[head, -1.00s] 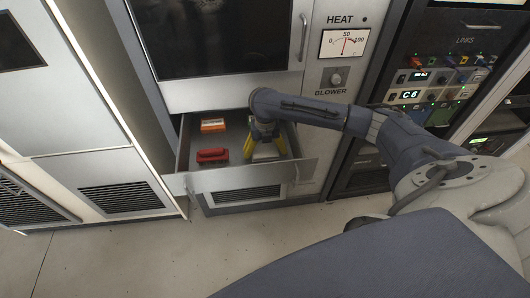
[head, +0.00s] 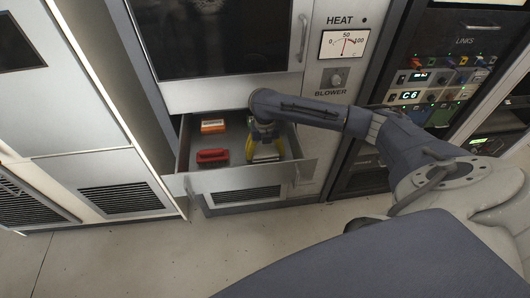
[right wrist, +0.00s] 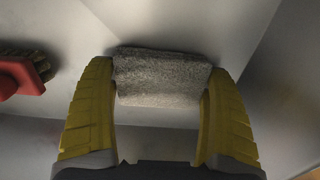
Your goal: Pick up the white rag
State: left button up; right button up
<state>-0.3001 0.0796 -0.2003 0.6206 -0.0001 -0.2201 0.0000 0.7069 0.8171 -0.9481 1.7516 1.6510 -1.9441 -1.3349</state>
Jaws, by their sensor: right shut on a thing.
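The white rag (right wrist: 162,78) is a greyish-white, folded block in the right wrist view, between the two yellow fingers. My right gripper (right wrist: 160,98) is shut on it, with one finger against each side. In the head view the rag (head: 266,153) shows partly under my right gripper (head: 263,151), inside the open drawer (head: 240,178). The gripper and wrist hide part of it. I cannot tell whether the rag still touches the drawer floor. My left gripper is not in view.
A red brush (head: 212,156) lies in the drawer left of the gripper, and also shows in the right wrist view (right wrist: 22,76). An orange box (head: 213,126) lies behind it. The drawer walls stand close around.

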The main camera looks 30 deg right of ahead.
aim_at(265, 151)
notch_tip(265, 151, up, 20)
jog(key=shift+c, duration=0.2)
dwell(0.5)
jog(key=o, duration=0.5)
jog(key=c, duration=0.5)
jog(key=shift+t, duration=0.3)
